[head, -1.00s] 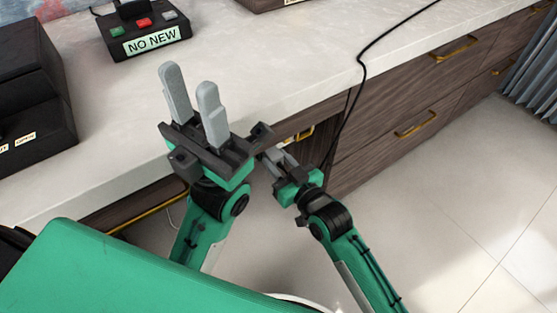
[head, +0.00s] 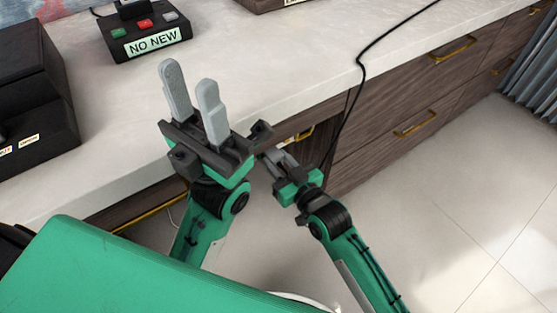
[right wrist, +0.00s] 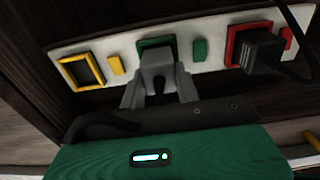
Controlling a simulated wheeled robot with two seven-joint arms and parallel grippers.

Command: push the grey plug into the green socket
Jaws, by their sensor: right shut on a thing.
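My right gripper (right wrist: 158,90) is shut on the grey plug (right wrist: 157,66) in the right wrist view. The plug is directly in front of the green socket (right wrist: 149,43) and covers its lower part. Its prongs are hidden, so I cannot tell how far in it sits. In the head view my right gripper (head: 277,158) is at the opening under the counter edge; plug and socket cannot be made out there. My left gripper (head: 190,80) is open and empty, fingers pointing up over the counter.
The white socket strip (right wrist: 209,27) also has an empty yellow socket (right wrist: 82,72), a red socket (right wrist: 237,35) filled by a black plug (right wrist: 262,52), and yellow, green and red switches. A black cable (head: 360,75) hangs over the counter edge. A labelled button box (head: 150,42) stands on the counter.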

